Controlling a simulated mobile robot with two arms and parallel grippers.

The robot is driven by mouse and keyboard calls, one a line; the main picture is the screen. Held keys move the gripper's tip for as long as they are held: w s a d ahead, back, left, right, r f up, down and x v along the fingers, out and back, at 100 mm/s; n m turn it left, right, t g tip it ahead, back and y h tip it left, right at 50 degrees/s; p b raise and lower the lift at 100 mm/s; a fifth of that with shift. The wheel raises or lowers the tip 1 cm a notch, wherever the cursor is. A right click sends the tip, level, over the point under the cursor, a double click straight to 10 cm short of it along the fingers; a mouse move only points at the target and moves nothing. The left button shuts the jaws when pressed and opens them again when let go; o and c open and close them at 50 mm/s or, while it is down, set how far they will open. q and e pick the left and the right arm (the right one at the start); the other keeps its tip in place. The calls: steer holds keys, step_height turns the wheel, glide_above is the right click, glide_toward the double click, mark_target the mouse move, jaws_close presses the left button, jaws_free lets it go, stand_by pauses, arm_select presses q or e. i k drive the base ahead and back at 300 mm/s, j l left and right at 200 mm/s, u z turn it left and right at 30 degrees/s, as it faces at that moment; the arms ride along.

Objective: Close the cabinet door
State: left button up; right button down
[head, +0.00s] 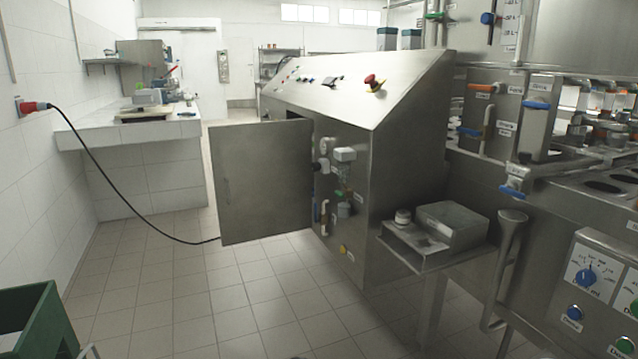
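The cabinet door (262,183) is a flat grey metal panel, standing wide open to the left of the cabinet. It hangs out from the side of the metal control cabinet (405,170), which has a sloped top with buttons and a red knob. The dark opening (297,113) shows a little above the door's top edge. Neither of my grippers is clearly in view, and nothing is touching the door.
A black cable (130,219) runs from a red wall plug (32,106) to behind the door. A green crate (38,318) stands at lower left. A metal shelf (432,258) with a box juts out right of the cabinet. The tiled floor (240,310) in front is clear.

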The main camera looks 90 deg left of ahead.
mark_target(262, 170)
steer(key=u, duration=3.05)
